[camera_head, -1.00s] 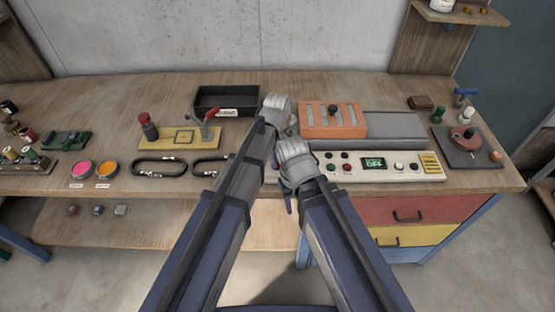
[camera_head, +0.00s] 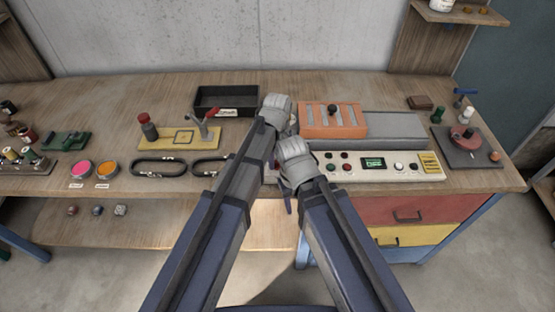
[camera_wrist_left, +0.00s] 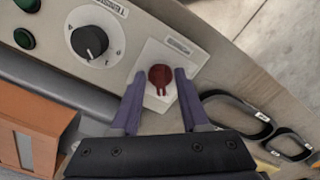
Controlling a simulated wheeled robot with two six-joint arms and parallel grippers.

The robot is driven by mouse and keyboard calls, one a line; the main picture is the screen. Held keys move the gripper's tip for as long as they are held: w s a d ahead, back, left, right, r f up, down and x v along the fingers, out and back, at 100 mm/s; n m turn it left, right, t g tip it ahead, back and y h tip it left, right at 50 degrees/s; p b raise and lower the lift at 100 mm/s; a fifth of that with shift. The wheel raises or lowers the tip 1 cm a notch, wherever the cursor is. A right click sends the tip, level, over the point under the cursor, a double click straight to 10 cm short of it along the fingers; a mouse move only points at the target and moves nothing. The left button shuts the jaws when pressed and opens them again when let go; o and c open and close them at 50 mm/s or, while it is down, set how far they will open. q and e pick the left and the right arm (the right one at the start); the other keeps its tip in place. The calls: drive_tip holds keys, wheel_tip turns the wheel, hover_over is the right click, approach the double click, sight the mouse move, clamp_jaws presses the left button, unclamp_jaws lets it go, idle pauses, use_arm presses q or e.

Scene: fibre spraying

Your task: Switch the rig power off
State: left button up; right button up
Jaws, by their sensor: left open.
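In the left wrist view a red switch knob (camera_wrist_left: 160,76) sits on a pale plate (camera_wrist_left: 186,62) at the end of the control panel. My left gripper (camera_wrist_left: 157,84) is open, with one purple finger on either side of the knob; whether they touch it I cannot tell. In the head view the left wrist (camera_head: 278,106) reaches over the bench and its fingers are hidden.
An orange block (camera_head: 333,120) stands behind the panel. Dark loops (camera_head: 160,167), a yellow plate with a lever (camera_head: 183,138) and a black tray (camera_head: 226,100) lie to the left.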

use_arm(q)
wheel_tip(320, 180, up, 8)
drive_tip(key=p, duration=0.8)
drive_tip(key=shift+f, duration=0.1)
drive_tip(key=s+a+m, duration=0.4)
drive_tip(key=s+a, duration=0.1)
drive_tip(key=a, duration=0.4)
drive_tip(key=s+a+m, duration=0.3)
drive_tip(key=s+a, duration=0.3)
drive_tip(key=a, duration=0.3)
drive_tip(key=s+d+f+m+y+b, duration=0.1)
drive_tip(key=s+d+m, duration=0.3)
drive_tip(key=d, duration=0.7)
drive_tip(key=shift+s+d+f+b, duration=0.2)
drive_tip(key=shift+s+f+b, duration=0.2)
drive_tip(key=shift+s+b, duration=0.2)
